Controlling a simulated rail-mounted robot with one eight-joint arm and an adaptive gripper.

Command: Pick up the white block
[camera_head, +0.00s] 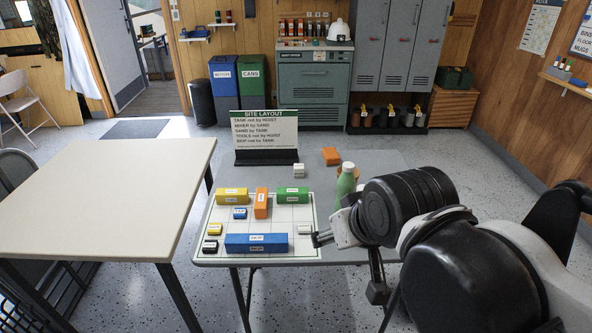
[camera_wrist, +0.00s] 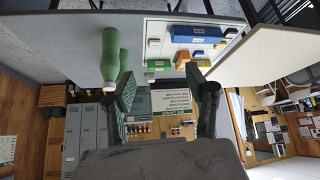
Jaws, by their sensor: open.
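A small white block (camera_head: 299,170) stands on the grey table behind the board, near the foot of the sign. Another small whitish block (camera_head: 304,229) sits at the right side of the gridded board (camera_head: 284,250), close to my gripper. My gripper (camera_head: 346,265) is open at the table's front right, with its fingers spread wide. In the wrist view the open fingers (camera_wrist: 168,88) reach toward the table with nothing between them.
The board carries blue (camera_head: 257,239), orange (camera_head: 261,204), yellow (camera_head: 232,195) and green (camera_head: 292,195) blocks. A green bottle (camera_head: 346,182) stands close by my gripper. A sign (camera_head: 265,130) stands behind the board. An orange block (camera_head: 331,156) lies farther back. A cream table (camera_head: 110,195) is left.

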